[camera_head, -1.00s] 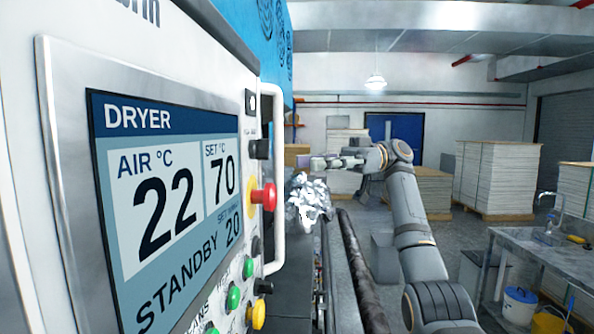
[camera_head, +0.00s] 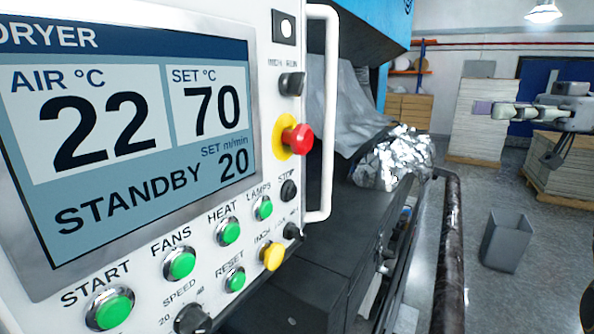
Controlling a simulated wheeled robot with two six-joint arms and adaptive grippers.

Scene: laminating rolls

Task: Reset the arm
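My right arm shows only in part at the right edge. Its dark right gripper (camera_head: 554,158) hangs small below the wrist, in front of board stacks. No held thing can be made out in it, and its finger gap is too small to read. A pale, segmented piece with a purple end (camera_head: 510,109) reaches left from the wrist; I cannot tell whether it belongs to the arm. My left gripper is out of view.
The dryer panel (camera_head: 262,20) fills the left, with a red knob (camera_head: 298,138) and white handle (camera_head: 330,110) sticking out. Crumpled silver foil (camera_head: 398,160) lies beyond. A dark roller (camera_head: 449,250) runs along the machine. A grey bin (camera_head: 507,241) stands on open floor.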

